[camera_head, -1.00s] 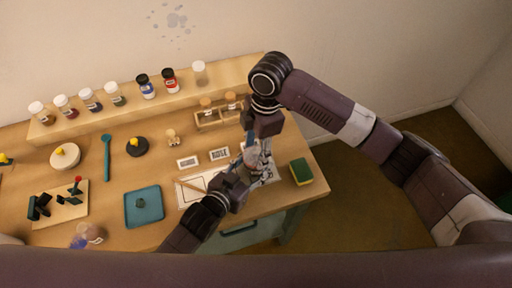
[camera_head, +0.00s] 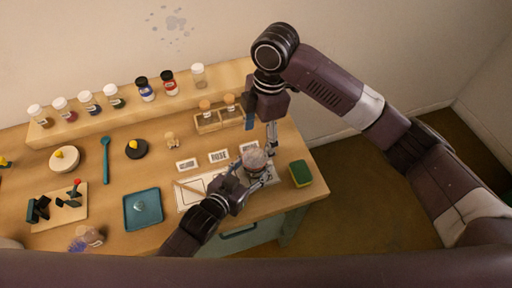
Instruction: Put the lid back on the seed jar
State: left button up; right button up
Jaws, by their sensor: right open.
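The seed jar (camera_head: 256,158) stands near the right end of the table, with a rounded pinkish-grey top. I cannot tell whether that top is a lid or the contents showing through glass. My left gripper (camera_head: 248,178) is low at the jar's front, its fingers reaching to either side of it; whether they press on it is too small to tell. My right gripper (camera_head: 271,150) is open, pointing down just behind and right of the jar, and nothing shows in it. No separate lid can be made out for certain.
A green and yellow sponge (camera_head: 300,174) lies right of the jar near the table edge. A wooden rack (camera_head: 208,127) with corked jars stands behind. A teal tray (camera_head: 130,222) lies to the left, and pigment jars line the back shelf (camera_head: 130,111).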

jog(key=r, duration=0.5)
jog(key=shift+w+d+r, duration=0.15)
jog(key=shift+d+r, duration=0.05)
jog(key=shift+d, duration=0.1)
pick_arm(q)
jog(key=o, duration=1.8)
jog(key=shift+c, duration=0.2)
jog(key=v, duration=1.2)
jog(key=shift+s+f, duration=0.1)
